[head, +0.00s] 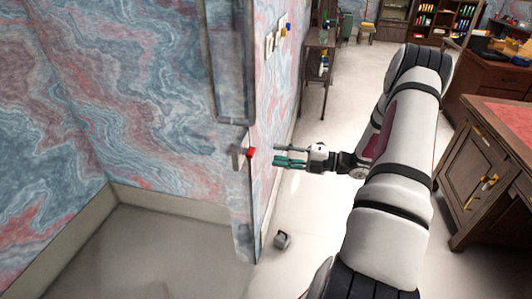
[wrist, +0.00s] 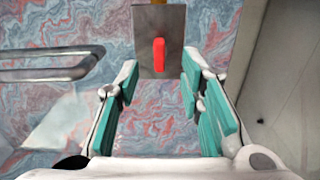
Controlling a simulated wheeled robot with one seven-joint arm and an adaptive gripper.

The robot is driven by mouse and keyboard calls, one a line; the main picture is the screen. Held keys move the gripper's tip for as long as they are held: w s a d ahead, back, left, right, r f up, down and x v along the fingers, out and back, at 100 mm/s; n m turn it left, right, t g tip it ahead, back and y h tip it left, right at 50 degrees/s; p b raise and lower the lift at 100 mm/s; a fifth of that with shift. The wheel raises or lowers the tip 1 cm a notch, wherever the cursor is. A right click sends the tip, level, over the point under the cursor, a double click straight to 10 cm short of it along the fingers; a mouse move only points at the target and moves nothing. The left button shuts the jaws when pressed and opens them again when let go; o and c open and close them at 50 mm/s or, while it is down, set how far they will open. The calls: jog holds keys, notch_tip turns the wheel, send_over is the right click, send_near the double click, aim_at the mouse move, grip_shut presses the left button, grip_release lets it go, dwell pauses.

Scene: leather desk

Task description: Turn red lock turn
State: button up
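The red lock turn (head: 251,153) sticks out from the edge of a marbled blue and pink door, below a long metal frame. In the wrist view the red lock turn (wrist: 159,54) stands upright on a grey metal plate (wrist: 175,17), ahead of my fingers and centred between them. My gripper (head: 277,158) has teal finger pads and is to the right of the lock turn, apart from it. In the wrist view my gripper (wrist: 158,90) is open, with nothing between the fingers.
A metal handle bar (wrist: 50,62) is on the door left of the lock plate in the wrist view. A small grey object (head: 282,240) lies on the floor. A wooden desk (head: 480,165) stands at the right. Pale floor is clear behind my arm.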

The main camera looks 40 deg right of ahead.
jog(key=shift+v, duration=2)
jog(key=s+a+r+n+g+h, duration=0.1)
jog(key=s+a+r+n+g, duration=0.1)
jog(key=a+r+n+g, duration=0.75)
jog(key=s+a+r+n+g, duration=0.25)
jog(key=a+r+n, duration=0.35)
jog(key=a+n, duration=0.75)
jog(key=s+a+r+n+h, duration=0.2)
jog(key=s+n, duration=0.3)
jog(key=n, duration=0.3)
jog(key=s+a+r+n+t+h, duration=0.1)
jog(key=s+a+r+n+h, duration=0.1)
jog(key=n, duration=0.5)
jog(key=s+a+r+n+t+h, duration=0.1)
jog(key=s+a+r+n+h, duration=0.1)
jog(key=s+n+h, duration=0.4)
jog(key=s+r+n, duration=0.1)
jog(key=s+n, duration=0.1)
jog(key=shift+s+a+r+n+p, duration=0.3)
jog(key=shift+s+a+r+p, duration=0.05)
jog(key=shift+s, duration=0.05)
